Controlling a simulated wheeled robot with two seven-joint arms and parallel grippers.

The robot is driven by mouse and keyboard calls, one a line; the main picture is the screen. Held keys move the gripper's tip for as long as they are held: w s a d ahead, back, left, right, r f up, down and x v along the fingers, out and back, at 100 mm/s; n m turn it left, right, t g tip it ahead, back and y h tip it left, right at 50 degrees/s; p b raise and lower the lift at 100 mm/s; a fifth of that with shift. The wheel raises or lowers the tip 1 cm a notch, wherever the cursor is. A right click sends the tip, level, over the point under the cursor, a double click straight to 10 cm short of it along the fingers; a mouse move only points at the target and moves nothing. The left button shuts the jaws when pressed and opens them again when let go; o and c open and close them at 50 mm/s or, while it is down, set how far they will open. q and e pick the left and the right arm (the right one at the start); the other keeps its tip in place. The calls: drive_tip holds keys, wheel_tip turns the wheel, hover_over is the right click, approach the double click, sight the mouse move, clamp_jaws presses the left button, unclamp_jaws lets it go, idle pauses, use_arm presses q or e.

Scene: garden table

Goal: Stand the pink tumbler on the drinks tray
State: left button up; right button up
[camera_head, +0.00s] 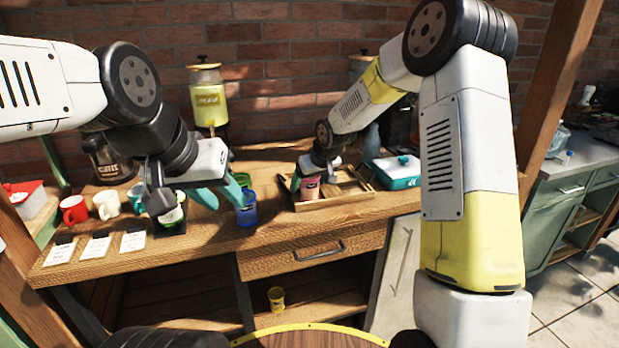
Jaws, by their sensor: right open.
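The pink tumbler (310,188) stands upright at the left end of the wooden drinks tray (345,199), seemingly on its floor. My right gripper (311,178) is open and right at the tumbler's upper part, with a teal finger at its left side; the arm partly hides the contact. My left gripper (221,198) has its teal fingers apart, with nothing seen between them. It hangs over the table just left of a blue cup (247,212).
A green cup (243,180) stands behind the blue one. A red mug (74,209), a white mug (107,204) and label cards (97,248) are at left. A drink dispenser (208,100) stands behind. A teal box (392,172) sits right of the tray.

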drive_tip(key=s+d+r+m, duration=0.1)
drive_tip(key=s+d+r, duration=0.2)
drive_tip(key=s+r, duration=0.3)
drive_tip(key=s+d+r+h, duration=0.1)
drive_tip(key=s+d+r, duration=0.2)
drive_tip(key=s+r, duration=0.3)
drive_tip(key=s+d+r+m, duration=0.1)
drive_tip(key=s+d+r, duration=0.3)
drive_tip(key=s+r, duration=0.2)
drive_tip(key=s+d+m, duration=0.1)
drive_tip(key=s+d, duration=0.1)
drive_tip(key=s, duration=0.7)
drive_tip(key=s+d+m, duration=0.2)
drive_tip(key=s, duration=0.7)
